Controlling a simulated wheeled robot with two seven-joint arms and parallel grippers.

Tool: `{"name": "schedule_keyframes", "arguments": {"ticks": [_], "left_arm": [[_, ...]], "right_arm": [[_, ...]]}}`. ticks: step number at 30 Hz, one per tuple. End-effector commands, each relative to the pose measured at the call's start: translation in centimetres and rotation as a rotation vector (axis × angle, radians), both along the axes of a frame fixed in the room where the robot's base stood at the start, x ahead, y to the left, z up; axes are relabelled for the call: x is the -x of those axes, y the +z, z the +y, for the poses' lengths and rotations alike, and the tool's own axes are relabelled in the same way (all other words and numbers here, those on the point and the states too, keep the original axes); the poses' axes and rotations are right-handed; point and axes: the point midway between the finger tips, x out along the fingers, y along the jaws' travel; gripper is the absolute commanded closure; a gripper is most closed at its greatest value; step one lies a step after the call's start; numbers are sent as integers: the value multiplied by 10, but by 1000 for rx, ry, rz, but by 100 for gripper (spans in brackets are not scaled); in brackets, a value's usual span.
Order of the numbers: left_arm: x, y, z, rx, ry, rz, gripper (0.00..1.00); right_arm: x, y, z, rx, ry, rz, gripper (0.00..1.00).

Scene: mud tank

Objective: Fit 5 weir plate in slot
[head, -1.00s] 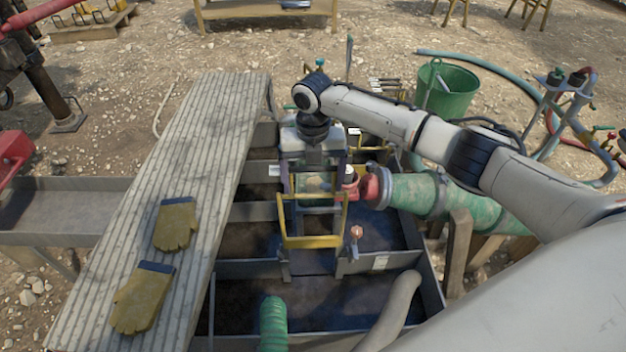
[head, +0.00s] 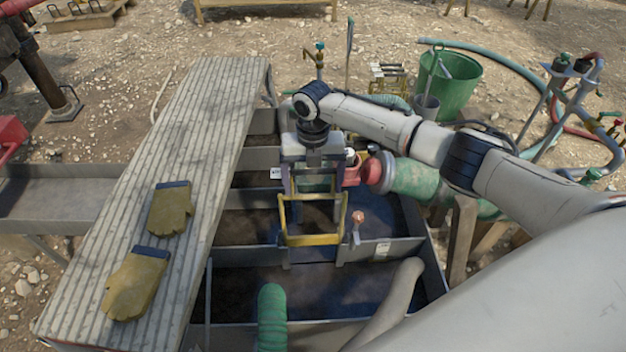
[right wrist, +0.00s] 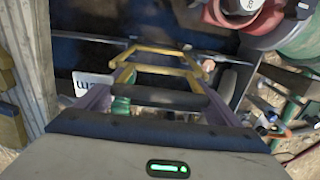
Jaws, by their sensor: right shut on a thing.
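My right gripper (head: 314,182) hangs over the mud tank (head: 425,262), pointing down. Its two purple-grey fingers stand either side of a yellow frame (head: 312,240), and it is shut on it. I take this frame as the handle of the weir plate. It also shows between the fingers (right wrist: 160,103) in the right wrist view, as a yellow frame (right wrist: 155,50) with a dark crossbar. The frame's lower bar is near a cross wall (head: 385,250) of the tank. The plate's lower part and any slot there are hard to make out. My left gripper is out of view.
A ribbed plank walkway (head: 215,110) with two yellow gloves (head: 170,208) lies left of the gripper. A red coupling (head: 372,172) and green pipe (head: 412,180) are close on its right. A green hose (head: 271,315) and grey pipe (head: 395,300) enter the near compartment.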

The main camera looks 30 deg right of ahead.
Motion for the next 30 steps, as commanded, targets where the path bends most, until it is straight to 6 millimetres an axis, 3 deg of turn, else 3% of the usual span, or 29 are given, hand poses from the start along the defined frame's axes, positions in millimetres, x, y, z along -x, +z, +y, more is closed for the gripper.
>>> {"name": "schedule_keyframes", "arguments": {"ticks": [12, 30], "left_arm": [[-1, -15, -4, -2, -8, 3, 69], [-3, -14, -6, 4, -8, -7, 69]], "right_arm": [[0, -31, 0, 0, -1, 0, 58], [0, -39, 0, -1, 0, 0, 58]]}}
